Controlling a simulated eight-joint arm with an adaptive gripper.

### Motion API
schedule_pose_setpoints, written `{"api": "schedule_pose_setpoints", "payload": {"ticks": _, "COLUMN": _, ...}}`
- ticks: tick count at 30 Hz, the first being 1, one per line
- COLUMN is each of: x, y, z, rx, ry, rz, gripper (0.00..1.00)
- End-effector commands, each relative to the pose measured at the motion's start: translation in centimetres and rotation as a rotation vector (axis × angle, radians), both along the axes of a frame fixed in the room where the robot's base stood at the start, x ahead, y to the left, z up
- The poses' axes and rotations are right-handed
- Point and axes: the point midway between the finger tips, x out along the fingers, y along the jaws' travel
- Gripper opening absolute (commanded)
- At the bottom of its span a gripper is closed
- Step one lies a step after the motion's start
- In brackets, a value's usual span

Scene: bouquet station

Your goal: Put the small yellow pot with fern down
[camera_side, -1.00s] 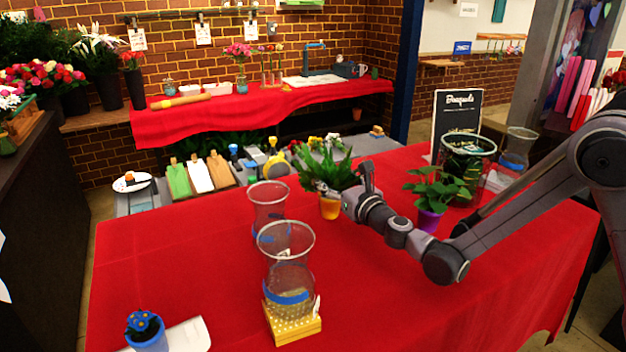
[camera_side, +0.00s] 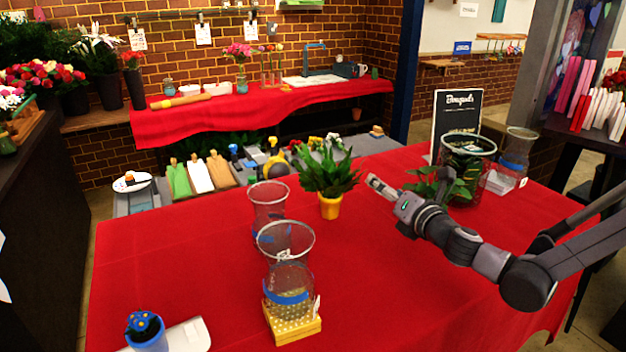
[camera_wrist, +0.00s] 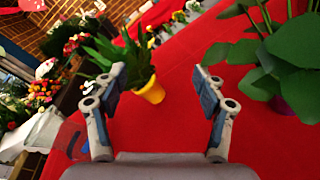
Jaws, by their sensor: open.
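The small yellow pot (camera_side: 330,206) with a leafy green fern (camera_side: 328,172) stands upright on the red tablecloth, behind and right of the glass vases. My gripper (camera_side: 372,181) is to the right of the pot, apart from it and pointing toward it. In the wrist view the yellow pot (camera_wrist: 152,91) and its fern (camera_wrist: 122,62) are ahead, beyond the left finger. My gripper (camera_wrist: 160,82) is open there, with two spread fingers and only red cloth between them close by.
A leafy plant (camera_side: 432,186) stands behind my gripper; its purple pot (camera_wrist: 286,106) shows at the right in the wrist view. Glass vases (camera_side: 268,205) (camera_side: 287,262) stand left of the pot, one on a yellow block (camera_side: 292,325). The front right cloth is clear.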

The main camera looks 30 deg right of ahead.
Motion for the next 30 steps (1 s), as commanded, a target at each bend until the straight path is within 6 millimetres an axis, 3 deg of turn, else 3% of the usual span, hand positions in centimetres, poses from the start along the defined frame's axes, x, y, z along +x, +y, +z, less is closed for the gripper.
{"api": "schedule_pose_setpoints", "payload": {"ticks": 1, "x": -0.9, "y": -1.5, "z": 0.3, "rx": 0.143, "ry": 0.014, "rz": -0.058, "gripper": 0.71}}
{"api": "schedule_pose_setpoints", "payload": {"ticks": 6, "x": -4.3, "y": -4.9, "z": -0.2, "rx": 0.655, "ry": 0.049, "rz": -0.274, "gripper": 0.71}}
{"api": "schedule_pose_setpoints", "payload": {"ticks": 12, "x": -9.6, "y": -6.6, "z": -1.8, "rx": 1.233, "ry": 0.078, "rz": -0.561, "gripper": 0.71}}
{"api": "schedule_pose_setpoints", "payload": {"ticks": 21, "x": -18.2, "y": -4.5, "z": -4.4, "rx": 1.949, "ry": 0.112, "rz": -1.028, "gripper": 0.71}}
{"api": "schedule_pose_setpoints", "payload": {"ticks": 25, "x": -20.3, "y": -3.3, "z": -4.8, "rx": 2.109, "ry": 0.123, "rz": -1.159, "gripper": 0.71}}
{"api": "schedule_pose_setpoints", "payload": {"ticks": 30, "x": -21.2, "y": -2.6, "z": -5.0, "rx": 2.18, "ry": 0.128, "rz": -1.223, "gripper": 0.71}}
